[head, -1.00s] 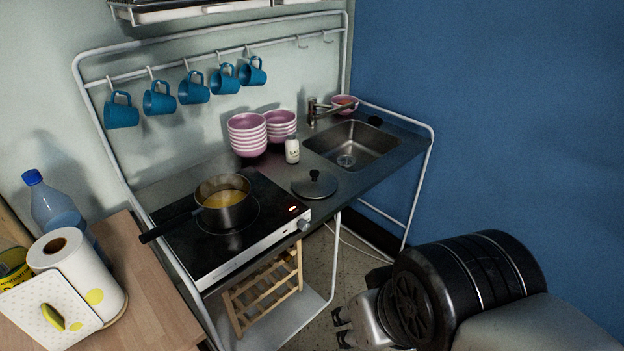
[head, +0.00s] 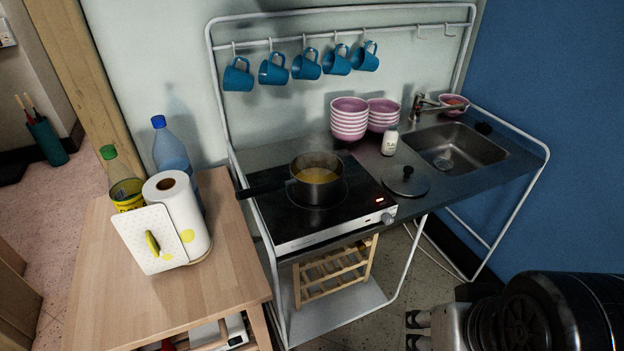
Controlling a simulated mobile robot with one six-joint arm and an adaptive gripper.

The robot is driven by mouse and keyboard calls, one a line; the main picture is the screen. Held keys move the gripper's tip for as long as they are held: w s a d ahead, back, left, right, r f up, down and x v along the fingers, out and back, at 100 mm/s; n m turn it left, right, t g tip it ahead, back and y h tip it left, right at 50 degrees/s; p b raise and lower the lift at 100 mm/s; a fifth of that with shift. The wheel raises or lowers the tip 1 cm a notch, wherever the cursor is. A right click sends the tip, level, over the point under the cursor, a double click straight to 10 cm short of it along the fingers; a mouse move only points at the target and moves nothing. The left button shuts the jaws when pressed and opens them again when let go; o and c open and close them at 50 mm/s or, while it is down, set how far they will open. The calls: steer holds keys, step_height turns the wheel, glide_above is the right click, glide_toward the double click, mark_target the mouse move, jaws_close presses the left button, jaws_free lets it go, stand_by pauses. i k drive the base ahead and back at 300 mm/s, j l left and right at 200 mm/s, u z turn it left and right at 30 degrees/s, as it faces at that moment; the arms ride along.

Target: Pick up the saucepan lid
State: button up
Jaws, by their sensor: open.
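The saucepan lid (head: 407,185) is a dark round disc with a black knob. It lies flat on the counter right of the hob, in front of the sink. The saucepan (head: 316,180) stands uncovered on the hob with yellow liquid in it, its dark handle pointing left. My gripper (head: 412,330) is at the bottom of the view, open and empty, low in front of the counter and well apart from the lid. Part of my arm fills the lower right corner.
The hob (head: 335,226) shows a red light. A white shaker (head: 390,142) and stacked pink bowls (head: 349,119) stand behind the lid. The sink (head: 455,148) is to its right. The rack's white front leg (head: 409,256) stands near my gripper. A wooden table (head: 110,290) is at left.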

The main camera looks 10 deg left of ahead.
mark_target(407, 181)
steer(key=i+l+u, duration=0.15)
steer(key=i+l, duration=0.35)
steer(key=i+l+u, duration=0.15)
steer(key=i+l, duration=0.4)
steer(key=i+l+u, duration=0.15)
steer(key=i+l, duration=0.3)
steer(key=l, duration=0.2)
